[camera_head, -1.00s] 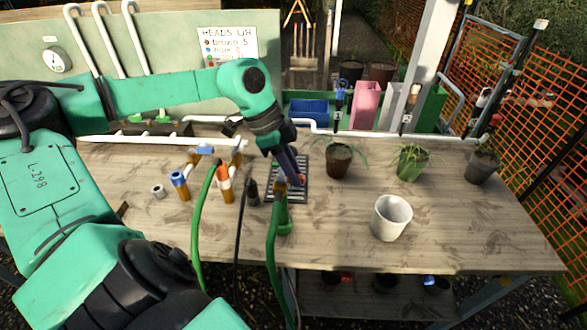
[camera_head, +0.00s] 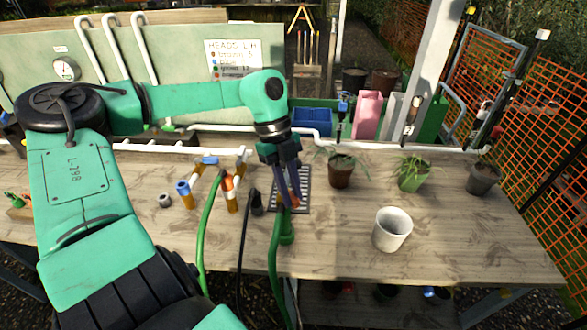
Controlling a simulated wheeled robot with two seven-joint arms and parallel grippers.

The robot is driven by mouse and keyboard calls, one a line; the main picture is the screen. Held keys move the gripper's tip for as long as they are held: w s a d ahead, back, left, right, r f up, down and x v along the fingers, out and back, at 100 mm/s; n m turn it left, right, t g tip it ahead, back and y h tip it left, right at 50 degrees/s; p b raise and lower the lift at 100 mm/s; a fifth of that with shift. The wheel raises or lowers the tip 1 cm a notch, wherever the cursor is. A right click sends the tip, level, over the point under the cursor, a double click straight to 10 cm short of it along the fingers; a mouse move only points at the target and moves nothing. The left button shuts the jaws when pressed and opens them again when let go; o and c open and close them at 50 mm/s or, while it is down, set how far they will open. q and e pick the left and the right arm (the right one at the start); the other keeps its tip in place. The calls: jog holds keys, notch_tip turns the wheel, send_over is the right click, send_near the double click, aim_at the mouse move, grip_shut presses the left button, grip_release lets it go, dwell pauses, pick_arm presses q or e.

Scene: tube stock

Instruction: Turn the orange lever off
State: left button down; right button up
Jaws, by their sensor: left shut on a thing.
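My left gripper (camera_head: 287,196) is over the dark grate on the bench, pointing down, its dark fingers closed together. An orange-red lever (camera_head: 294,199) shows at its fingertips, partly covered by them. Just below is the green hose fitting (camera_head: 286,229), upright, with a green hose running down off the bench. The valve body between lever and fitting is largely hidden, so the lever's exact angle is hard to tell. My right gripper is not in view.
Left of the gripper stands a pipe frame with blue (camera_head: 183,188) and orange (camera_head: 227,182) parts. A dark nozzle (camera_head: 256,203) is close by. Potted plants (camera_head: 341,172) and a white pot (camera_head: 392,230) stand to the right. The bench front right (camera_head: 470,240) is clear.

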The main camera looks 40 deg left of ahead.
pick_arm(q)
jog(key=m, duration=0.2)
jog(key=m+g+b, duration=0.1)
jog(key=shift+s+a+f+m+y, duration=0.1)
jog(key=shift+s+a+m+y, duration=0.1)
jog(key=shift+s+m+y, duration=0.15)
jog(key=shift+s+a+m+g+y+b, duration=0.1)
jog(key=shift+s+m+g+y+b, duration=0.15)
jog(key=shift+m, duration=0.5)
jog(key=shift+s+a+m+g+y+b, duration=0.15)
jog(key=shift+m+g+b, duration=0.15)
jog(key=shift+m, duration=0.45)
jog(key=shift+s+a+m+g+y+b, duration=0.15)
jog(key=shift+m+g+b, duration=0.15)
jog(key=shift+m, duration=0.45)
jog(key=c, duration=0.8)
grip_release()
jog(key=shift+o, duration=0.2)
jog(key=shift+r, duration=0.2)
